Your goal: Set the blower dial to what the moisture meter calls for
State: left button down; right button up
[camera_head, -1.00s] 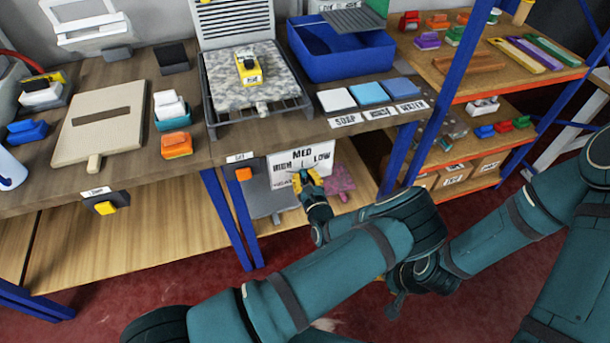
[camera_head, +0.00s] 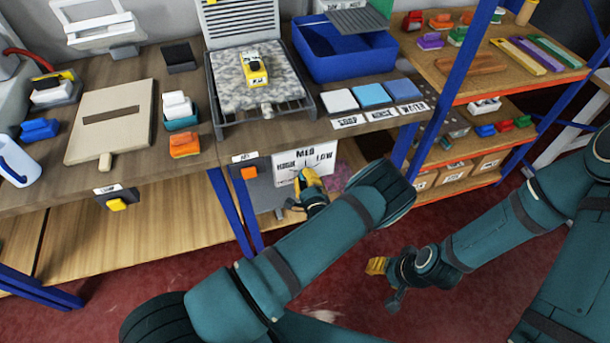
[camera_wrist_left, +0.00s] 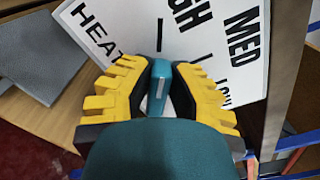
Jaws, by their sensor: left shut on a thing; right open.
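The blower dial plate (camera_head: 292,164) is a white panel with MED, HIGH and LOW, hanging below the table's front edge. My left gripper (camera_head: 308,184) is at its lower part. In the left wrist view, my left gripper (camera_wrist_left: 160,82) is shut on the teal dial knob (camera_wrist_left: 161,72). A pale line on the knob points up that view, roughly toward a black tick beside HIGH. The yellow moisture meter (camera_head: 257,72) lies on the speckled rug (camera_head: 232,82); its reading is too small to tell. My right gripper (camera_head: 378,266) is open and empty above the red floor.
The blue bin (camera_head: 340,55) and several coloured pads are on the table above. The floor in front is clear.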

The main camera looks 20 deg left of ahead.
pick_arm(q)
jog(key=shift+a+n, duration=0.1)
jog(key=shift+n, duration=0.5)
jog(key=c, duration=0.9)
grip_release()
jog(key=v, duration=1.2)
